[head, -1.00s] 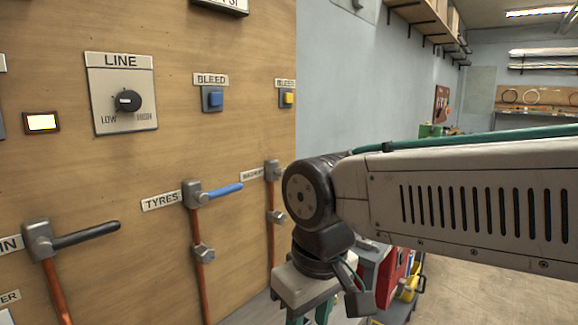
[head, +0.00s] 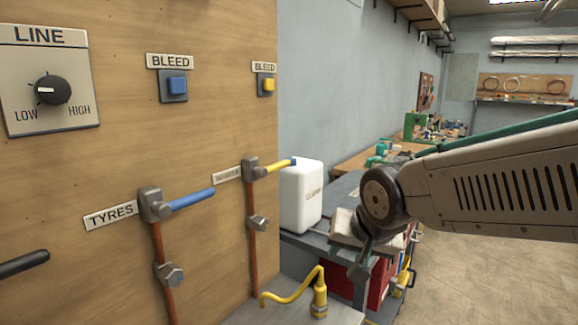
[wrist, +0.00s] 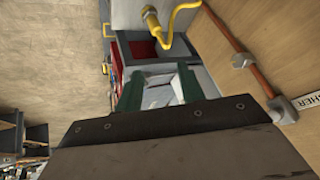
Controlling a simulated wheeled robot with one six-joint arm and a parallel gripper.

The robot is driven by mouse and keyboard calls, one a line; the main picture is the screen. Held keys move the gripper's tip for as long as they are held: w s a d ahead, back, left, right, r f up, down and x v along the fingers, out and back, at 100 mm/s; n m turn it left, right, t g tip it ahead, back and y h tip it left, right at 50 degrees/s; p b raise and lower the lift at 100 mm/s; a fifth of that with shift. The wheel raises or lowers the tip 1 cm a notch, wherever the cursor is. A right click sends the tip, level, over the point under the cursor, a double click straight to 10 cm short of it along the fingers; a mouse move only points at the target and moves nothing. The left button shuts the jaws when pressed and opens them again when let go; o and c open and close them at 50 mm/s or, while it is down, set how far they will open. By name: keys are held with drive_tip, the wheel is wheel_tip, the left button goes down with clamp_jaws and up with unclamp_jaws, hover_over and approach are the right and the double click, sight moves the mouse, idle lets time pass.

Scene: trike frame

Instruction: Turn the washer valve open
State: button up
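The washer valve (head: 251,169) is on the right part of the wooden panel, at the top of a copper pipe. Its yellow handle (head: 275,167) sticks out sideways to the right, across the pipe's line. Its label is turned too far to read in the head view; in the wrist view the label (wrist: 309,103) ends in "SHER". The valve body (wrist: 283,109) shows at the wrist view's right edge; its handle cannot be made out there. My gripper (wrist: 160,85) has its green fingers apart with nothing between them. It is off to the right of the handle, not touching it.
The blue-handled TYRES valve (head: 152,205) is to the left. A white jug (head: 301,198) stands behind the yellow handle. A yellow hose (head: 297,294) rises from a low grey surface below. Open floor (head: 480,275) lies to the right.

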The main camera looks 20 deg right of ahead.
drive_tip(key=w+r+m+t, duration=0.3)
drive_tip(key=w+m+t, duration=0.25)
drive_tip(key=w, duration=0.65)
drive_tip(key=m+t+y, duration=0.5)
drive_tip(key=t, duration=0.2)
approach(282, 167)
drive_tip(key=w, duration=0.4)
drive_tip(key=x, duration=0.7)
drive_tip(key=shift+a+r, duration=0.3)
clamp_jaws()
